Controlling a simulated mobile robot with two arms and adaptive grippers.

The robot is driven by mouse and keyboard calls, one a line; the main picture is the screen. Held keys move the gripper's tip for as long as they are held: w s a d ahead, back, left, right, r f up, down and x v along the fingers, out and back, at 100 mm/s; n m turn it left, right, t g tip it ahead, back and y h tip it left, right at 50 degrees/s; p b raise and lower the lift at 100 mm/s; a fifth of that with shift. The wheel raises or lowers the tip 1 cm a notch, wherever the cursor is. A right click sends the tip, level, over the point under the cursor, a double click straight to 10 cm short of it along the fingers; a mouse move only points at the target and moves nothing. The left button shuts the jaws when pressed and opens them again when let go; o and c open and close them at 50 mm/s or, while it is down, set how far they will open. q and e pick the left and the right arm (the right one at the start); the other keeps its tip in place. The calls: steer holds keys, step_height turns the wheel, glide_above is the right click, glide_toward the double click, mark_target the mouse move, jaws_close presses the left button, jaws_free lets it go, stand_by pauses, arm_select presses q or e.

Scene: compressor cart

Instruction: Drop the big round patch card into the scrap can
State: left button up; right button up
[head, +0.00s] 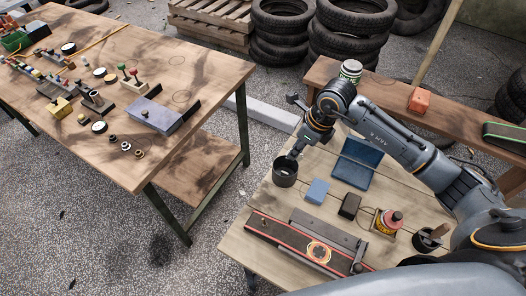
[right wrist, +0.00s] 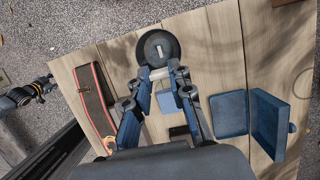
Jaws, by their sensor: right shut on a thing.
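My right gripper (head: 294,155) is low over the worktable, just above a dark round can (head: 285,173), which I take for the scrap can. In the right wrist view, its fingers (right wrist: 163,74) are closed together on a small pale thing seen edge-on, probably the patch card (right wrist: 160,73). It is beside or over the near rim of the can (right wrist: 158,34); I cannot tell which. A small pale spot shows inside the can. What may be my left gripper (right wrist: 47,78) is at the left edge of the right wrist view, too small to read.
A brown table (head: 170,75) with several small parts stands left, across a gap.

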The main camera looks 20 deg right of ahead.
steer(key=shift+w, duration=0.45)
steer(key=shift+s+f+b, duration=0.3)
steer(key=shift+f+b, duration=0.45)
steer(key=shift+f, duration=0.15)
step_height(320, 180, down, 4)
steer(key=shift+w+r+b, duration=0.1)
steer(key=shift+w+b, duration=0.05)
steer(key=shift+b, duration=0.85)
steer(key=o, duration=0.7)
arm_select(q)
steer(key=shift+g, duration=0.3)
steer(key=s+f, duration=0.3)
steer(key=shift+s+f, duration=0.15)
steer(key=shift+f, duration=0.15)
arm_select(e)
steer(key=shift+o, duration=0.6)
steer(key=v, duration=1.2)
